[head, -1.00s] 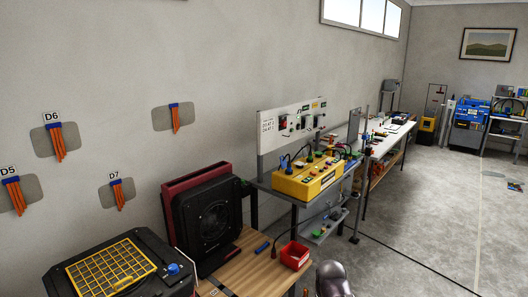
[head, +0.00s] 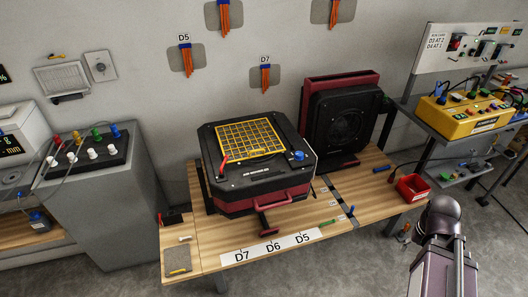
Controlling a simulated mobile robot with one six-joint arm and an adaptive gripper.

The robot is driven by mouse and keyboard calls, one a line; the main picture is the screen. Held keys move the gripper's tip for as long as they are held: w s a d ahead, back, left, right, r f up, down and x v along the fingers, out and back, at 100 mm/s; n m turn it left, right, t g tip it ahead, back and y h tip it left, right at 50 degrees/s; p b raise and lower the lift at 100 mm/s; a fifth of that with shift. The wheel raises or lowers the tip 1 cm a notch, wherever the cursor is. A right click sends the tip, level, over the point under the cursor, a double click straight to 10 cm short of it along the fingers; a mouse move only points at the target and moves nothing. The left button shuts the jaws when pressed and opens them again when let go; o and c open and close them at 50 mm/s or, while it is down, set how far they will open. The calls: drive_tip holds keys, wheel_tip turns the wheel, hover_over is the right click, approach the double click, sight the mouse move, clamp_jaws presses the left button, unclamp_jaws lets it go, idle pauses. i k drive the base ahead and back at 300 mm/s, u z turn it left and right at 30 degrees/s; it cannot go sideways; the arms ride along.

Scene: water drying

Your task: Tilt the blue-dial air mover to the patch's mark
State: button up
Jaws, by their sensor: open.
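The blue-dial air mover (head: 225,180) is a black and dark-red box on the wooden bench. Its yellow grille (head: 250,140) faces up, and the blue dial (head: 298,155) is at its right corner. A dark-red handle (head: 285,198) is on its front. Grey wall patches with orange strips hang above: one labelled D5 (head: 200,60), one labelled D7 (head: 252,78), and two cut by the top edge with no label in view. A white strip (head: 255,252) on the bench front reads D7, D6, D5. My gripper is not in view; only part of my arm shows at lower right.
A second black and dark-red unit (head: 345,125) stands upright behind, to the right. A red bin (head: 412,187) sits at the bench's right end. A yellow box (head: 465,115) stands on a shelf farther right. A grey cabinet (head: 105,210) stands left. The front floor is clear.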

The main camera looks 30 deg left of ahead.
sight(246, 186)
drive_tip(key=z, duration=1.2)
drive_tip(key=k, duration=0.05)
drive_tip(key=u, duration=2.45)
